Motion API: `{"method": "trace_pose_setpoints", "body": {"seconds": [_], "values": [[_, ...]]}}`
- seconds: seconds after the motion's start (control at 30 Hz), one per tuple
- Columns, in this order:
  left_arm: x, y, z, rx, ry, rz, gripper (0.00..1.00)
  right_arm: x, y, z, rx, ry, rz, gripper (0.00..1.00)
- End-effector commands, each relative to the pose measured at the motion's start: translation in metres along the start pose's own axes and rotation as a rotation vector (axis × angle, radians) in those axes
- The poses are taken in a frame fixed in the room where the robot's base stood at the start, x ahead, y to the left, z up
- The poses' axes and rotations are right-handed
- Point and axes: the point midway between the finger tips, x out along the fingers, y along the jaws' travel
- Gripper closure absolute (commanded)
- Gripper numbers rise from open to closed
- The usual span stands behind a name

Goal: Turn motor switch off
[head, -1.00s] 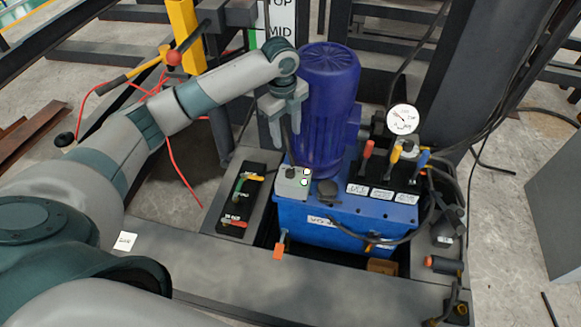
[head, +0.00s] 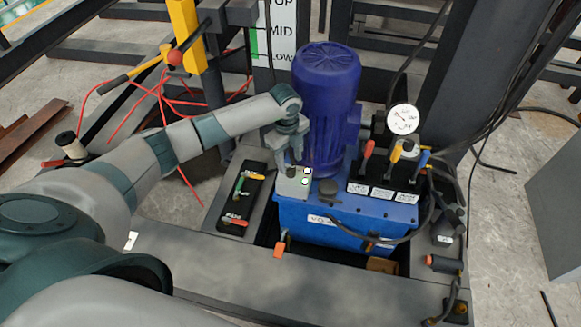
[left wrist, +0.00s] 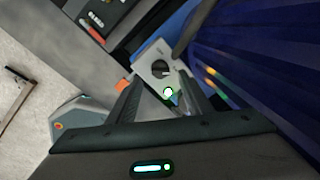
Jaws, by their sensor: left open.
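The motor switch is a black rotary knob (left wrist: 160,69) on a small grey box (head: 293,184) at the front left corner of the blue power unit. A green light (left wrist: 168,92) glows on the box beside the knob, and two pale lights show in the head view. My left gripper (head: 290,168) points down right at the box. In the left wrist view its two fingers (left wrist: 160,100) stand apart with the box between and beyond their tips. It is open and empty; contact with the knob cannot be told. In the head view the gripper hides the knob. My right gripper is not in view.
The tall blue motor (head: 326,110) stands close to the right of my left gripper. A black panel with coloured handles (head: 240,199) lies to the left. Three levers (head: 395,155) and a gauge (head: 403,119) are at the right. Red cables (head: 165,95) lie at the left.

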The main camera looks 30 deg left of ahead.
Motion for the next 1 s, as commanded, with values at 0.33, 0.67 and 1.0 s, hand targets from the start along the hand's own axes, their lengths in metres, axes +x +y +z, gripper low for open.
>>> {"method": "trace_pose_setpoints", "body": {"seconds": [0.33,0.67,1.0], "values": [[0.042,0.000,0.000,0.001,0.000,0.000,0.54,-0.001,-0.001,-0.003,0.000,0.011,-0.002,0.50],[0.047,0.000,0.000,0.001,0.000,0.000,0.54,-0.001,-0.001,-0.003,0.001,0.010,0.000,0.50],[0.047,0.001,0.000,0.001,0.000,0.001,0.94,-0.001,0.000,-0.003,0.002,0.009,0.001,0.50]]}}
